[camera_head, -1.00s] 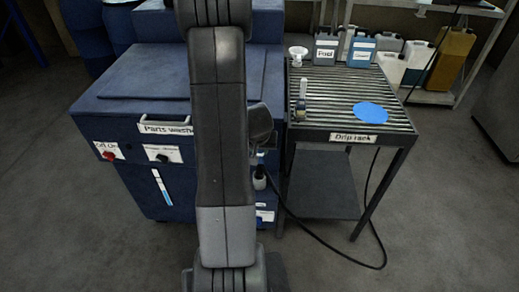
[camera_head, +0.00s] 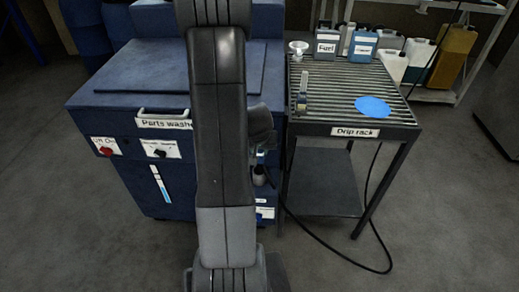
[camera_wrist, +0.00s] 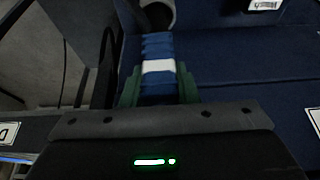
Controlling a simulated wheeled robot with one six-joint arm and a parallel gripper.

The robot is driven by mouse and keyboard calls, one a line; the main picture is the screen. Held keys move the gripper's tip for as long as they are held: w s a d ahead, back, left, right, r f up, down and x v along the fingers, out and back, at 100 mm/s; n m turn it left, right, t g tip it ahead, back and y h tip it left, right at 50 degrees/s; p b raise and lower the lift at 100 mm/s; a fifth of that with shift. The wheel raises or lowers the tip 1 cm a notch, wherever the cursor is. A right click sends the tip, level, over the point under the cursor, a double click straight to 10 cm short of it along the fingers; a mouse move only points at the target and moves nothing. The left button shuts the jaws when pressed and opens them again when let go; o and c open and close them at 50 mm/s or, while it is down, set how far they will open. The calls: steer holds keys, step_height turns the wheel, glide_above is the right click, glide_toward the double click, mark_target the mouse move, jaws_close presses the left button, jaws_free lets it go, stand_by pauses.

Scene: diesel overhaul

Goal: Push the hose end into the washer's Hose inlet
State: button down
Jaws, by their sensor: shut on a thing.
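In the wrist view my gripper (camera_wrist: 158,84) has green fingers on both sides of a blue ribbed piece with a white band, which looks like the hose end (camera_wrist: 158,50). The gripper is shut on it. A dark round fitting (camera_wrist: 157,14) lies just beyond the blue piece; I cannot tell whether they touch or whether it is the Hose inlet. The blue parts washer (camera_head: 95,100) stands at left in the head view. A small grey cylinder (camera_head: 259,176) shows beside the arm at the washer's right side.
A black hose (camera_head: 340,262) loops over the floor below. Open floor lies in front.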

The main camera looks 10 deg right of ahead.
mark_target(260, 158)
steer(key=shift+f+b, duration=2.2)
steer(key=shift+b, duration=0.1)
steer(key=c, duration=1)
jaws_free()
steer(key=shift+c, duration=0.2)
steer(key=p+v, duration=0.2)
steer(key=v, duration=1.1)
steer(key=shift+s+r, duration=0.2)
steer(key=shift+r, duration=0.15)
steer(key=shift+f, duration=0.15)
steer(key=b+x, duration=0.2)
steer(key=x, duration=1.1)
steer(key=shift+w+f, duration=0.2)
steer(key=shift+f, duration=0.05)
